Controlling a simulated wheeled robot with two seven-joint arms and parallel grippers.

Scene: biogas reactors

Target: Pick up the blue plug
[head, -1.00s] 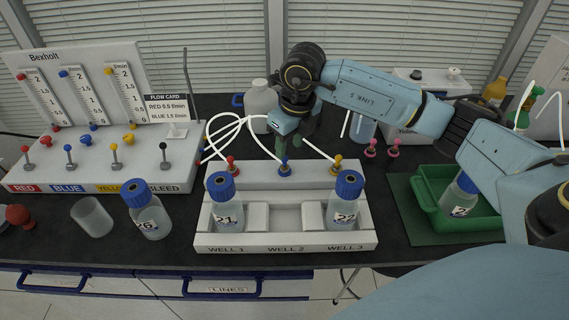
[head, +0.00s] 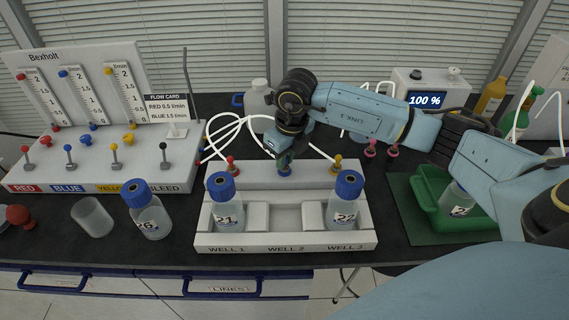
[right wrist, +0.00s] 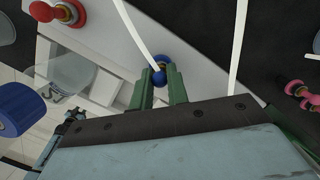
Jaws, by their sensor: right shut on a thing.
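The blue plug (head: 284,170) sits at the back of the white well rack (head: 300,243), between a red plug (head: 231,165) and a yellow plug (head: 337,165). In the right wrist view the blue plug (right wrist: 159,77) shows between the green fingertips, with a white tube running up from it. My right gripper (head: 284,162) reaches down from above, and in the right wrist view its fingers (right wrist: 162,82) are closed on the plug. The plug still appears at its place on the rack. My left gripper is not in view.
Bottle 21 (head: 222,205) stands in the left well and bottle 22 (head: 344,205) in the right well; the middle well is empty. Bottle 26 (head: 147,212) and a clear beaker (head: 92,217) stand left of the rack. A green tray (head: 433,215) is at right.

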